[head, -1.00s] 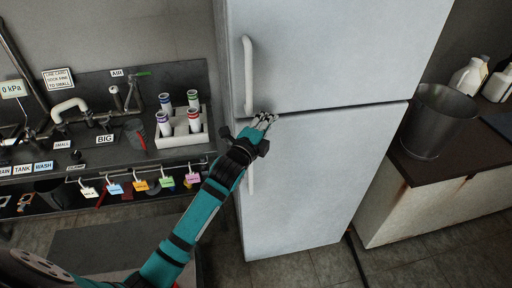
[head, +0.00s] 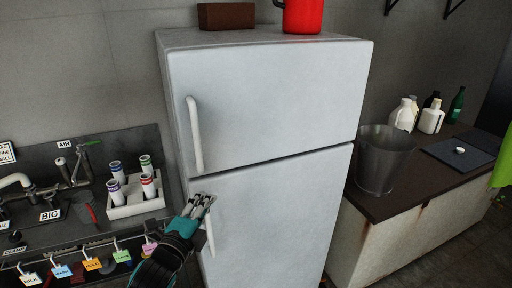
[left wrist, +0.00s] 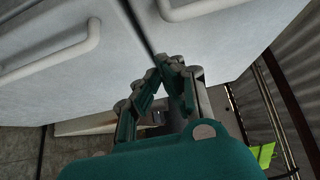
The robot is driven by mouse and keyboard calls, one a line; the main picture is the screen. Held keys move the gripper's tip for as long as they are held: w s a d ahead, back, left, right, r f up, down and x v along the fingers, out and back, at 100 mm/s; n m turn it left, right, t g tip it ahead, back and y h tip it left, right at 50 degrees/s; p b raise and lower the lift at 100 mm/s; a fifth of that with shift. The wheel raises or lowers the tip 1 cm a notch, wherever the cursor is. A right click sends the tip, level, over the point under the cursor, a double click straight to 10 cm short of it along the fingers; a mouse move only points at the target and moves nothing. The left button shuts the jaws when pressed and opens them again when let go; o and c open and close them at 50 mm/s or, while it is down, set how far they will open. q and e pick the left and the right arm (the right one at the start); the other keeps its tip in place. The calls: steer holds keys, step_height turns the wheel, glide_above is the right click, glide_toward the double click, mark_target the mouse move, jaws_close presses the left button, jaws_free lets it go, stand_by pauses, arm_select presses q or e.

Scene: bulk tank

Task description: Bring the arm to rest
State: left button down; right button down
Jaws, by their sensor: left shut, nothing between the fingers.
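My left gripper (head: 201,205) is shut and empty in the head view. It is in front of the white fridge (head: 275,110), close to the gap between its upper and lower doors and beside the top of the lower door handle (head: 209,232). In the left wrist view the fingers (left wrist: 170,66) come together with nothing between them, and the fridge doors and both handles show beyond them. Whether the fingers touch the fridge I cannot tell. Both fridge doors are shut. My right gripper is not in view.
At left, a counter holds a white rack (head: 137,205) of several tubes, with coloured tags hanging along its front rail. At right, a metal bucket (head: 384,160) and bottles stand on a brown-topped cabinet (head: 420,196). A red pot (head: 303,15) and brown box (head: 226,16) sit on the fridge.

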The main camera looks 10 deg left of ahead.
arm_select(q)
steer(key=s+f+n+g+y, duration=0.2)
steer(key=s+f+n+g, duration=0.4)
steer(key=s+f+n, duration=0.5)
steer(key=s+d+f+n+g, duration=0.1)
steer(key=s+f+n+g, duration=0.25)
steer(key=s+f, duration=0.4)
steer(key=s+d+f+n+g, duration=0.25)
steer(key=s+f+g, duration=0.2)
steer(key=s, duration=0.55)
step_height(320, 180, down, 26)
steer(key=s+f+g+b, duration=0.1)
steer(key=g+b, duration=0.1)
steer(key=s+a+f+b, duration=0.1)
steer(key=s+a+f, duration=0.1)
steer(key=s+f, duration=0.6)
steer(key=s+a+f+g, duration=0.1)
steer(key=s+a+f, duration=0.1)
steer(key=s+f, duration=0.7)
steer(key=shift+f+b, duration=0.4)
steer(key=shift+f, duration=0.3)
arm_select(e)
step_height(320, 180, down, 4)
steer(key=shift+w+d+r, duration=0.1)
arm_select(q)
steer(key=shift+s, duration=0.1)
